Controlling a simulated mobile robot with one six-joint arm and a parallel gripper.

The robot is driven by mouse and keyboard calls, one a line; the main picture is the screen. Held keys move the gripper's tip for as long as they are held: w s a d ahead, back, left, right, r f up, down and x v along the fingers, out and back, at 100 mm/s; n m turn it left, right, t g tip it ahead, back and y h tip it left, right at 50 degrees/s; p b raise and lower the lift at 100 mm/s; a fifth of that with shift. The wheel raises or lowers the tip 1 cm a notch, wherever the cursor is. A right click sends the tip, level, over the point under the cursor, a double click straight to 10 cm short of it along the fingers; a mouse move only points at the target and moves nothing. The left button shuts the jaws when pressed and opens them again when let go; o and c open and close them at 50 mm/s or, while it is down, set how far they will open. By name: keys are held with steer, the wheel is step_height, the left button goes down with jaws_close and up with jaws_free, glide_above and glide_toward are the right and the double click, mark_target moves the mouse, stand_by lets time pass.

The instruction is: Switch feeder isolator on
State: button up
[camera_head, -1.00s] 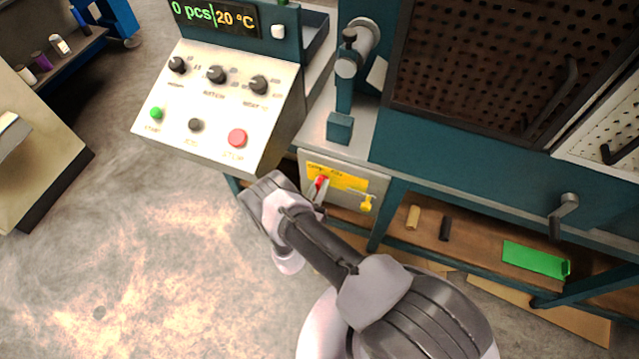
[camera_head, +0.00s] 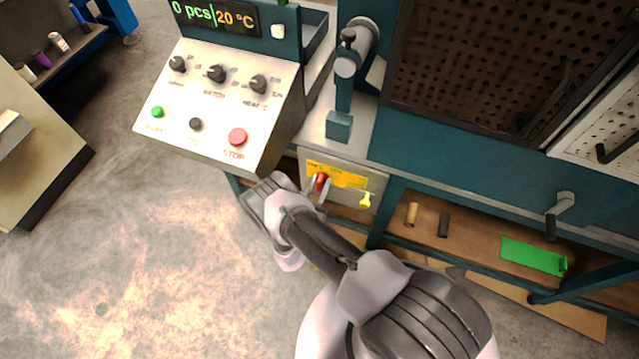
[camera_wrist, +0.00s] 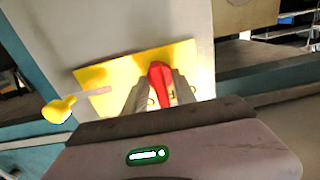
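The isolator is a grey box (camera_head: 343,197) with a yellow label plate (camera_head: 345,178), low under the bench. Its red handle (camera_head: 322,181) is at the left part of the plate. In the wrist view the red handle (camera_wrist: 160,84) stands roughly upright in the picture on the yellow plate (camera_wrist: 185,60). My gripper (camera_wrist: 161,80) has one finger on each side of the handle, very close to it. The fingers stand apart; whether they touch the handle is unclear. A yellow tag or padlock-like piece (camera_wrist: 60,108) hangs beside the plate; it also shows in the head view (camera_head: 366,200).
A sloped control panel (camera_head: 215,110) with knobs, green and red buttons stands above left. A press column (camera_head: 343,85) stands on the bench (camera_head: 360,125). The lower shelf (camera_head: 470,235) holds small cylinders and a green piece (camera_head: 533,256). The floor on the left is clear.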

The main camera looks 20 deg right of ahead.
steer(key=shift+a, duration=0.1)
steer(key=p+v, duration=0.4)
steer(key=v, duration=1.3)
steer(key=shift+s, duration=0.15)
steer(key=shift+r, duration=0.1)
